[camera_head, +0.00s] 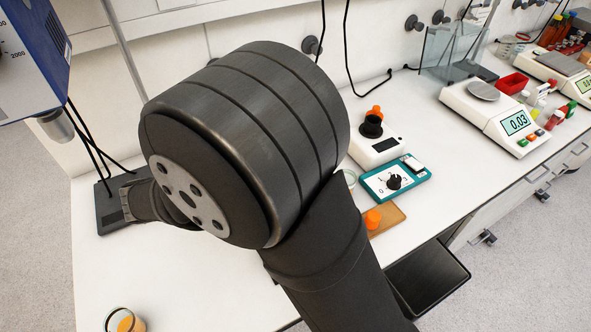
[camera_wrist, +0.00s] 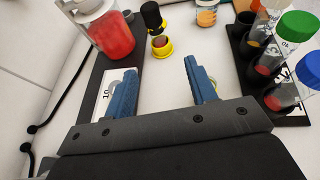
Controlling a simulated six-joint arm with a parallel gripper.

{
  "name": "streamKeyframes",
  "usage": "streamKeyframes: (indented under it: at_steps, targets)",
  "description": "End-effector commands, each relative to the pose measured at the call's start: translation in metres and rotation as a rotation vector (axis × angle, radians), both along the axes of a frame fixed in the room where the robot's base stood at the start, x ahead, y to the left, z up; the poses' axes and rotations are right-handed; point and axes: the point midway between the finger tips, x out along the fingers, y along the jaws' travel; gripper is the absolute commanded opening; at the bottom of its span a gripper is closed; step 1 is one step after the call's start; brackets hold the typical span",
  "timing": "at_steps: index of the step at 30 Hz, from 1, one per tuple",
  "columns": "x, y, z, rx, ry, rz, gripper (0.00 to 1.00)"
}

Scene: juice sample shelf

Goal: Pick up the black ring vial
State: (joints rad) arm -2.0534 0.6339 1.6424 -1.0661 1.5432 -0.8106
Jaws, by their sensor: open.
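In the wrist view, a small black-topped piece (camera_wrist: 152,16) stands at the top middle, beyond my fingertips. A yellow ring (camera_wrist: 160,46) with a dark reddish centre sits just below it; I cannot tell whether the two are one vial or separate. No vial is clearly readable as the black ring one. My gripper (camera_wrist: 159,68) is open, with its two blue fingers wide apart and nothing between them. The yellow ring lies ahead of the gap, apart from both fingers. In the head view my arm hides the gripper and this area.
In the wrist view, a jar of red liquid (camera_wrist: 108,35) stands by the left finger. A black rack (camera_wrist: 243,62) with green- and blue-capped vials is on the right. An orange-filled cup (camera_wrist: 207,13) is behind. In the head view, scales (camera_head: 497,117) and a teal device (camera_head: 395,179) occupy the bench.

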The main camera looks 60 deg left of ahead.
Motion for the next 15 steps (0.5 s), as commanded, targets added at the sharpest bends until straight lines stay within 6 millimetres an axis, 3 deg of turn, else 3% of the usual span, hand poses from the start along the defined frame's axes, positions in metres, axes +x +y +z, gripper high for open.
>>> streamKeyframes:
  at_steps: [2,5,15]
  targets:
    - [-0.005,0.001,-0.001,0.004,-0.003,0.011,0.52]
    - [0.005,0.003,-0.006,0.004,-0.004,0.012,0.52]
    - [0.073,0.014,-0.034,0.002,-0.004,0.008,0.52]
